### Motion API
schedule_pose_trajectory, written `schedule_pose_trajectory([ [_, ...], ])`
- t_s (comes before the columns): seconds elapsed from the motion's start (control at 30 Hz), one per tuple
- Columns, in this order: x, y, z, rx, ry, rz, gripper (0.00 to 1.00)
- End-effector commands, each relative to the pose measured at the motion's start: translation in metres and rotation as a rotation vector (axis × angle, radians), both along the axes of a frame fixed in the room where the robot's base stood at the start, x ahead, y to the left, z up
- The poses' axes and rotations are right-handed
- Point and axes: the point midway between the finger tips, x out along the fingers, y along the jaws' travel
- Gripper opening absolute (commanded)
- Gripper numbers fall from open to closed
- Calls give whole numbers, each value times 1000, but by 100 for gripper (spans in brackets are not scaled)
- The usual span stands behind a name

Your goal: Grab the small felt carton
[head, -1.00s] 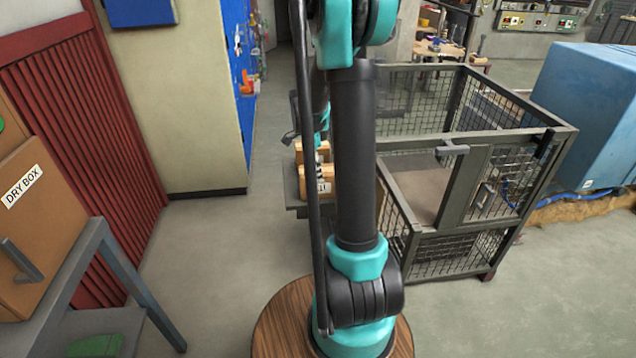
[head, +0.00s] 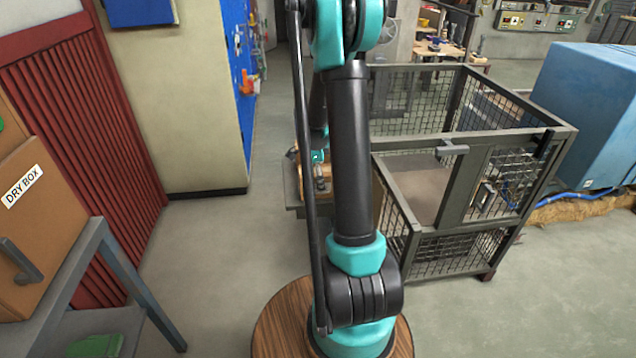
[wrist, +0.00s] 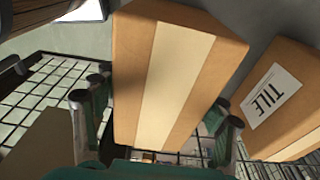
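In the wrist view a brown carton (wrist: 132,60) with a pale tape strip fills the middle. No label shows on its visible faces, so I cannot tell whether it is the felt carton. My gripper (wrist: 160,98) is open, with one finger on each side of this carton. The fingers are close to its sides, and I cannot see firm contact. A second brown carton (wrist: 285,100), labelled TILE, stands to the right. In the head view my arm hides most of the cartons and the gripper.
A grey mesh cage (head: 450,150) stands right of my arm, with a blue machine (head: 590,110) beyond it. A DRY BOX (head: 30,215) sits on a grey stand at left. The floor between is clear.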

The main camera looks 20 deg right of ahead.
Motion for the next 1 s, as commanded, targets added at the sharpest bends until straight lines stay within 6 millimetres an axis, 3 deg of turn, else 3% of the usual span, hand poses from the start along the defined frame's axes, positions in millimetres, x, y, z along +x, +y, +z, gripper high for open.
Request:
schedule_pose_trajectory([
  [0.03, 0, 0, 0, 0, 0, 0, 62],
  [0.33, 0, 0, 0, 0, 0, 0, 26],
  [0.77, 0, 0, 10, 0, 0, 0, 26],
  [0.87, 0, 0, 22, 0, 0, 0, 26],
  [1.0, -1, 0, 51, 0, 0, 0, 26],
])
